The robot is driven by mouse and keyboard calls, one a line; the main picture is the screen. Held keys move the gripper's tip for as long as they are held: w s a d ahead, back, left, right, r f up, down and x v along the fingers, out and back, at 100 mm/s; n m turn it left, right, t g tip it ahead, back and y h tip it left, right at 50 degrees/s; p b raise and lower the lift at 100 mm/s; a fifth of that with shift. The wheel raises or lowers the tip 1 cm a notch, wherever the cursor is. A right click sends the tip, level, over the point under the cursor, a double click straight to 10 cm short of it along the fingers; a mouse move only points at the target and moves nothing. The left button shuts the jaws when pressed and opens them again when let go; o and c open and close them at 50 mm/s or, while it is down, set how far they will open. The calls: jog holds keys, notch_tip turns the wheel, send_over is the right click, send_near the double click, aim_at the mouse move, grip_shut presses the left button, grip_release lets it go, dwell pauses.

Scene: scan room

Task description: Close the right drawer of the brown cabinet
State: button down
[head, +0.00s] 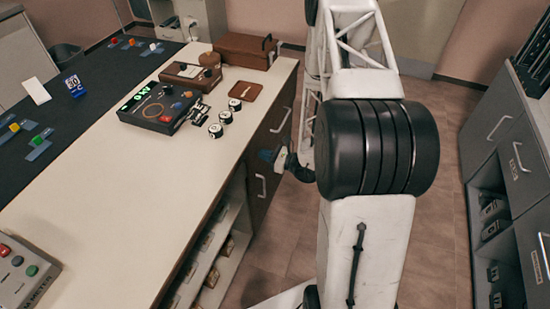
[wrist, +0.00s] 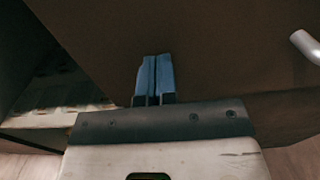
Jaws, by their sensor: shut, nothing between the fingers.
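The brown cabinet (head: 261,209) sits under the far part of the white counter. Its dark front shows two light handles, a nearer one (head: 262,185) and a farther one (head: 282,120). My gripper (head: 268,155) is at this front, between the two handles in the picture. In the wrist view my gripper (wrist: 154,75) has its blue fingers shut together, with nothing between them. They lie before a plain brown panel (wrist: 215,45), with a handle (wrist: 306,45) at the right. I cannot tell whether they touch it, or how far any drawer stands out.
Open shelves (head: 211,255) run under the nearer counter, left of the brown panel in the wrist view. The counter top (head: 115,185) bears devices and a wooden box (head: 246,50). Grey cabinets (head: 505,165) stand at the right. Bare floor (head: 440,220) lies between.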

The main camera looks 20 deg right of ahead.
jog(key=shift+x, duration=1)
jog(key=shift+w, duration=0.1)
jog(key=shift+d, duration=0.1)
jog(key=v, duration=1.4)
jog(key=shift+s+d, duration=0.15)
jog(key=shift+s, duration=0.25)
jog(key=shift+r, duration=0.15)
